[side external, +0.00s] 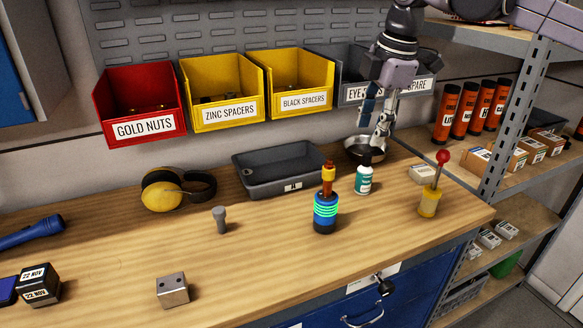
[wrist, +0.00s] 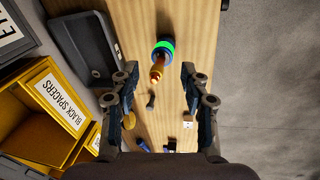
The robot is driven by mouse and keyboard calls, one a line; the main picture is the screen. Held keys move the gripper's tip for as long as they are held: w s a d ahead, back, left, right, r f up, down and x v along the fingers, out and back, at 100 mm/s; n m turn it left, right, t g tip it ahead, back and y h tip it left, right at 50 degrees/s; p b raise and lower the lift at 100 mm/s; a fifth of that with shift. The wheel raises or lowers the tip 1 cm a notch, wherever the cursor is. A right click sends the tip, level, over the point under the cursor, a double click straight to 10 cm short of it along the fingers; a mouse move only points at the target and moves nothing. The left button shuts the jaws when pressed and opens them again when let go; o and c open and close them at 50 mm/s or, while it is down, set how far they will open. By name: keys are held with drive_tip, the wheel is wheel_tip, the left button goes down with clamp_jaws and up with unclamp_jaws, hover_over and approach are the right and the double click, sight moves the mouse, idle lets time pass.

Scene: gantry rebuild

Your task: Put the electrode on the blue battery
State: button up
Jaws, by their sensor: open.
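The blue battery (side external: 325,222) stands upright on the bench, right of the middle, with glowing green rings round it. An orange and yellow piece that looks like the electrode (side external: 328,173) stands upright on its top. In the wrist view the battery (wrist: 163,46) and the electrode (wrist: 156,74) show between the fingers' lines, farther off. My gripper (side external: 378,142) is open and empty, above the bench at the back right, over a dark round bowl (side external: 362,149). It is apart from the battery and electrode. The wrist view shows both fingers spread (wrist: 157,72).
A grey tray (side external: 262,182) lies behind the battery. A white and teal bottle (side external: 364,180) and a yellow piece with a red-balled rod (side external: 430,196) stand right. A grey knob (side external: 220,220), metal block (side external: 172,291) and ear muffs (side external: 163,192) lie left. The front middle is clear.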

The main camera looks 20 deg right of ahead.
drive_tip(key=s+d+f+m+t, duration=0.2)
drive_tip(key=s+d+f+m, duration=0.3)
drive_tip(key=s+f+m, duration=0.3)
drive_tip(key=s+d+f+m+t, duration=0.3)
drive_tip(key=s+d+f+m, duration=0.3)
drive_tip(key=s+f+m, duration=0.2)
drive_tip(key=shift+s+f+h, duration=0.3)
drive_tip(key=shift+s+f, duration=0.5)
drive_tip(key=shift+s, duration=0.15)
